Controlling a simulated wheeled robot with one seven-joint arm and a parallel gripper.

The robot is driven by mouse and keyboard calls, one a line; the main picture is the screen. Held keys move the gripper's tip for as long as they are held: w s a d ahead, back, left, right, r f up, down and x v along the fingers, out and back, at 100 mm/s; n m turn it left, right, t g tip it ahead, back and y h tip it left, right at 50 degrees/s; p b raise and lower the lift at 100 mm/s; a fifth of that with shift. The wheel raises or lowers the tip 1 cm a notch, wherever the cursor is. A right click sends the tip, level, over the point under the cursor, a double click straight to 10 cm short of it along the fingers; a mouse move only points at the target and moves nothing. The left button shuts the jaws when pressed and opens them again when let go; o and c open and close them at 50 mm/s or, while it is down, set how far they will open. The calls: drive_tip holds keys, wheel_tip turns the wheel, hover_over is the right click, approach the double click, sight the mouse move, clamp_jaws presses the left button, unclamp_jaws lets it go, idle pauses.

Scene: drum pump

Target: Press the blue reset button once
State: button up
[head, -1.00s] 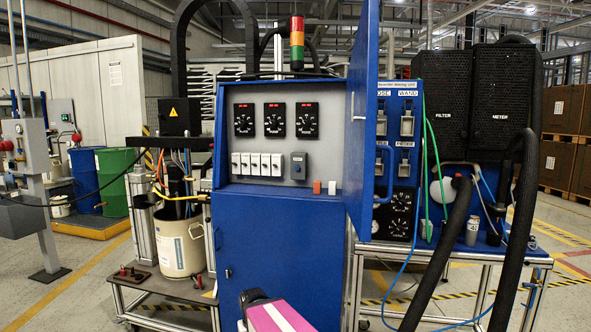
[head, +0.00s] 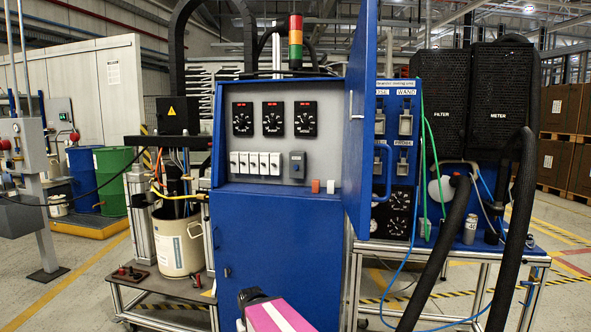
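The blue cabinet (head: 279,255) stands in the middle of the head view, with its upper grey panel (head: 255,180) exposed. On the panel's lower right is a small dark grey-blue box (head: 297,165), beside a row of white switches (head: 256,163). It may carry the blue reset button, but no separate button face can be made out. A pink and dark part of my arm (head: 275,315) shows at the bottom edge, in front of and well below the panel. My gripper's fingers cannot be seen.
The blue cabinet door (head: 361,130) stands open on the panel's right, sticking out toward me. Small orange (head: 316,186) and white (head: 330,187) blocks sit on the ledge below the panel. Thick black hoses (head: 523,220) hang at the right; a bucket (head: 178,245) stands at the left.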

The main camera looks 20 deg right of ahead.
clamp_jaws()
idle(1.4)
